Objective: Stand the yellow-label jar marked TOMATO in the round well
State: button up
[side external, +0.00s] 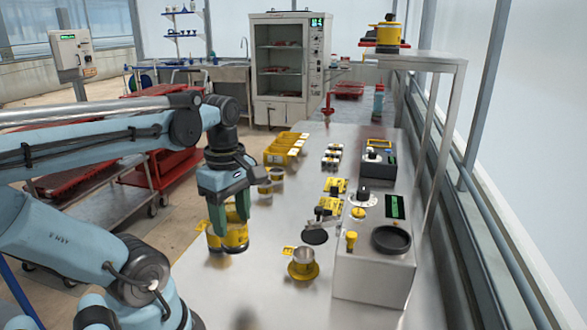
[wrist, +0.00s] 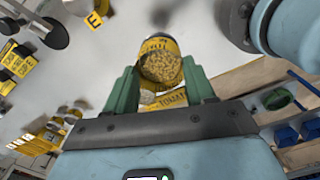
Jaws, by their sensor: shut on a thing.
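The yellow-label jar (side external: 234,236) is between the green fingers of my gripper (side external: 238,208), over the near left part of the bench. In the wrist view the jar (wrist: 160,62) shows its open mouth and tan seeds inside, with a yellow tag reading TOMATO (wrist: 166,100) beside it. The green fingers (wrist: 161,88) close on it from both sides. The jar looks about upright; whether its base touches the bench is unclear. A round dark recess (side external: 391,240), possibly the well, is in the top of the grey machine at right, apart from the jar.
A metal cup on a yellow base (side external: 303,268) stands between the jar and the grey machine (side external: 372,275). A flat black disc (side external: 314,237) lies behind it. Yellow bins (side external: 283,150) and small cups (side external: 276,174) stand farther back.

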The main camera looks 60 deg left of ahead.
jog(key=w+d+r+m, duration=0.2)
jog(key=w+d+r, duration=0.25)
jog(key=w, duration=0.55)
jog(key=w+d+r+m, duration=0.25)
jog(key=w+r, duration=0.35)
jog(key=w, duration=0.4)
jog(key=w+d+m, duration=0.2)
jog(key=w+d, duration=0.4)
jog(key=d, duration=0.3)
jog(key=shift+n, duration=0.35)
jog(key=shift+w+a+f, duration=0.1)
jog(key=shift+a+f, duration=0.05)
jog(key=shift+f, duration=2.1)
jog(key=shift+a+f, duration=0.15)
jog(key=shift+f, duration=2.1)
jog(key=shift+f, duration=0.3)
jog(key=o, duration=1.2)
